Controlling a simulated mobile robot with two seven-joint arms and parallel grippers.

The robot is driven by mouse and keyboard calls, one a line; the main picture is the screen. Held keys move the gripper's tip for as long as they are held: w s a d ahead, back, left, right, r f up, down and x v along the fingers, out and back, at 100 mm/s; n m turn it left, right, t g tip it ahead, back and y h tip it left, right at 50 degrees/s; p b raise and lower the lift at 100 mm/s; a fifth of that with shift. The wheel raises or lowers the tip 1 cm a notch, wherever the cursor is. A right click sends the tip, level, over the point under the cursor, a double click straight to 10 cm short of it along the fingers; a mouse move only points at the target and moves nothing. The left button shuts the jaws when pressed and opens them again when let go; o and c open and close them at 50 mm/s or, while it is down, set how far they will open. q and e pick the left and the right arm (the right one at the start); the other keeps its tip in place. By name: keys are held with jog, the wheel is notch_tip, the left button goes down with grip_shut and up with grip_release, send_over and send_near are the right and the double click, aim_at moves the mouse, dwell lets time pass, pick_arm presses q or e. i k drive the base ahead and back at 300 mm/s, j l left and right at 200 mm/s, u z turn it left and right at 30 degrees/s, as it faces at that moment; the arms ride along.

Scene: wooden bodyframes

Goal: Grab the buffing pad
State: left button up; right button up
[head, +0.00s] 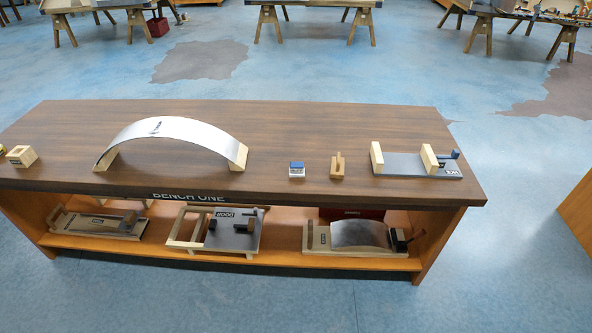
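A small block with a blue top and a pale front (297,170) sits on the dark wooden bench top (290,125), near its front edge and right of centre. A small upright wooden piece (338,167) stands just right of it. Either could be the buffing pad; I cannot tell which at this size. Neither of my grippers is in view.
A curved metal sheet on wooden blocks (172,128) stands left. A grey plate with wooden uprights (417,163) lies right, and a wooden block (21,156) far left. The lower shelf (285,258) holds several assemblies. Blue floor surrounds the bench.

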aim_at(297, 169)
jog(key=i+j+z, duration=0.1)
jog(key=i+j, duration=0.35)
jog(key=j, duration=0.2)
jog(key=i+j+z, duration=0.15)
jog(key=i+j, duration=0.3)
jog(key=j, duration=0.2)
jog(key=i+j+z, duration=0.15)
jog(key=j, duration=0.2)
jog(key=i+j+z, duration=0.1)
jog(key=i+j, duration=0.15)
jog(key=j, duration=0.15)
jog(key=i+j, duration=0.15)
jog(key=j, duration=0.2)
jog(key=i+j+z, duration=0.15)
jog(key=j, duration=0.25)
